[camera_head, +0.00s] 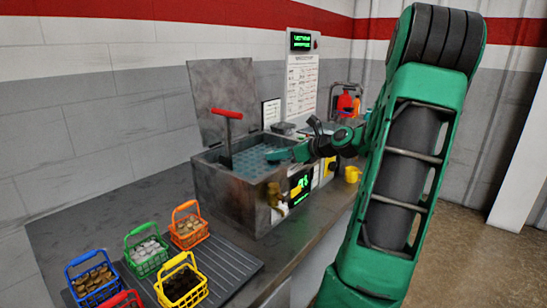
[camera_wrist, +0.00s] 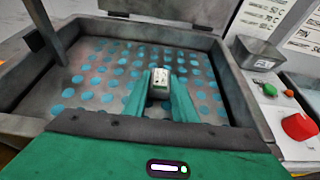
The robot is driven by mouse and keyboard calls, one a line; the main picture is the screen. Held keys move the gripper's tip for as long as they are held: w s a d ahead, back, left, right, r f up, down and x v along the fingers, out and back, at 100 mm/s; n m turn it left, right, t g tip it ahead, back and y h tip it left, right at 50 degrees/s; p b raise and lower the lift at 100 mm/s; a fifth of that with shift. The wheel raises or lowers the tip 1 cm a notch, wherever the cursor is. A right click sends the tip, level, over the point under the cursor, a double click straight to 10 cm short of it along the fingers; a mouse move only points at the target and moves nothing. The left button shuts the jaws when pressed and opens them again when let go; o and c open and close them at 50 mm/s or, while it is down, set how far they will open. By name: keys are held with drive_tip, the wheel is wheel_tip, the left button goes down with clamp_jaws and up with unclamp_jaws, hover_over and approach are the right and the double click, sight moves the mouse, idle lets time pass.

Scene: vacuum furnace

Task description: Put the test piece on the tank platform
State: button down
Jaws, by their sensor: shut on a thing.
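The test piece (camera_wrist: 159,77) is a small pale, whitish block. In the wrist view my gripper (camera_wrist: 160,90) is shut on it, with a green finger on each side. It is over the tank platform (camera_wrist: 95,80), a grey plate with rows of blue-looking round holes inside the open tank. I cannot tell whether the piece touches the plate. In the head view my gripper (camera_head: 272,156) reaches from the right into the tank, over the platform (camera_head: 250,166). The test piece is too small or hidden to make out there.
The tank (camera_head: 232,203) has its lid (camera_head: 222,92) raised at the back. A red-handled T-bar (camera_head: 227,114) stands at its left side. Several coloured baskets, such as the green one (camera_head: 146,254), stand front left. A red button (camera_wrist: 299,126) and grey box (camera_wrist: 257,53) are to the right.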

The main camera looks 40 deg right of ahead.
drive_tip(key=c, duration=1.5)
unclamp_jaws()
drive_tip(key=shift+o, duration=0.2)
drive_tip(key=v, duration=1.2)
